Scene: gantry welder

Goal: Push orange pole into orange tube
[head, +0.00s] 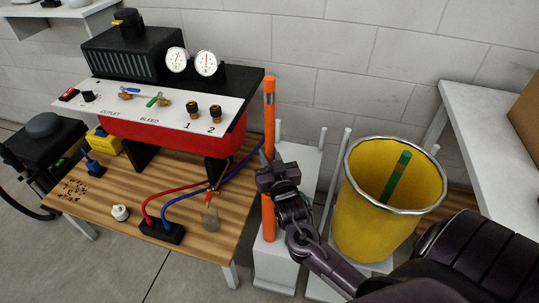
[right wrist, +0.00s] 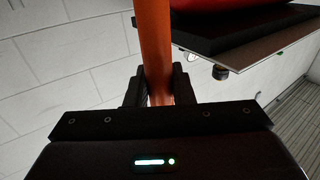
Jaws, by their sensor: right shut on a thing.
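The orange pole (head: 269,115) stands upright beside the workbench, with a darker band near its top. My right gripper (head: 266,175) is shut on it about midway up the visible orange length. In the right wrist view the pole (right wrist: 154,45) passes between the two fingers (right wrist: 157,88). Below my gripper, a slightly wider orange length (head: 269,222), apparently the orange tube, stands at the white stand. My gripper hides the stretch between them, so I cannot tell how far the pole sits in the tube. My left gripper is not in view.
A yellow bucket (head: 370,232) with a green pole (head: 397,176) inside stands to the right. Several white tubes rise around the white stand (head: 300,165). The wooden bench (head: 100,205) with a red and white gauge panel (head: 165,110) is close on the left.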

